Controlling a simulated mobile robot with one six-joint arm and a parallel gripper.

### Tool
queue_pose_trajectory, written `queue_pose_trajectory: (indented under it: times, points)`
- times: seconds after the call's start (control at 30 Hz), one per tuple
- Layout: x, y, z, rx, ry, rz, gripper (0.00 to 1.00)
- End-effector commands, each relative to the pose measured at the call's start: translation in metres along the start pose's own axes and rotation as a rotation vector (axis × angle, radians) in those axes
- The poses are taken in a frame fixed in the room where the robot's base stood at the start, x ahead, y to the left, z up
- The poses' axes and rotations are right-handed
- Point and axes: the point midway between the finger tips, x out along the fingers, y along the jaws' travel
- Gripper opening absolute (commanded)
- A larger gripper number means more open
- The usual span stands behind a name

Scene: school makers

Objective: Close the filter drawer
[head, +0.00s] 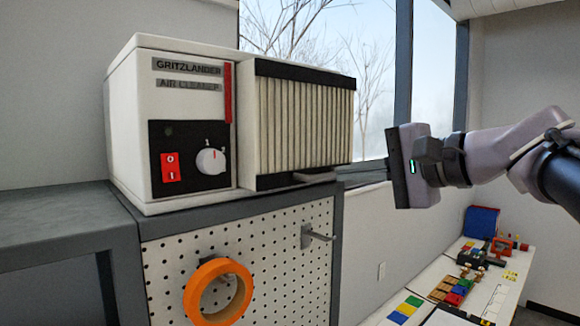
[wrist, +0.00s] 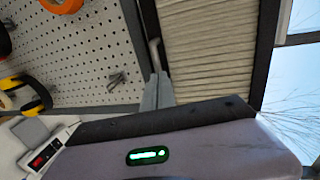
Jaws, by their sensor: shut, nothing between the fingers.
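The white air cleaner (head: 170,80) stands on a cabinet in the head view. Its filter drawer (head: 305,120), a pleated cream filter in a black-edged frame, stands out from the front of the body. The pleats also show in the wrist view (wrist: 208,50). A grey handle (head: 315,176) is low on the drawer and also appears in the wrist view (wrist: 154,55). My gripper (head: 343,177) is shut and empty, its fingertips (wrist: 157,82) close beside the handle at the drawer's lower right. I cannot tell whether they touch it.
The pegboard (head: 290,260) below carries an orange tape roll (head: 218,290) and a metal hook (head: 318,235). A low white bench (head: 450,285) with coloured blocks and small parts stands at the lower right. A window (head: 350,70) is behind the drawer.

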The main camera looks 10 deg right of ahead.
Motion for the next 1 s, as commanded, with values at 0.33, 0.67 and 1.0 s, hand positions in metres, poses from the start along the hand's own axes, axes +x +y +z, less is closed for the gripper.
queue_pose_trajectory:
  times: [0.33,0.67,1.0]
  points:
    - [0.013,0.001,0.000,0.000,0.000,0.000,0.00]
    - [0.041,-0.005,0.000,0.000,-0.004,0.002,0.00]
    - [0.071,-0.011,-0.001,0.001,0.000,0.001,0.00]
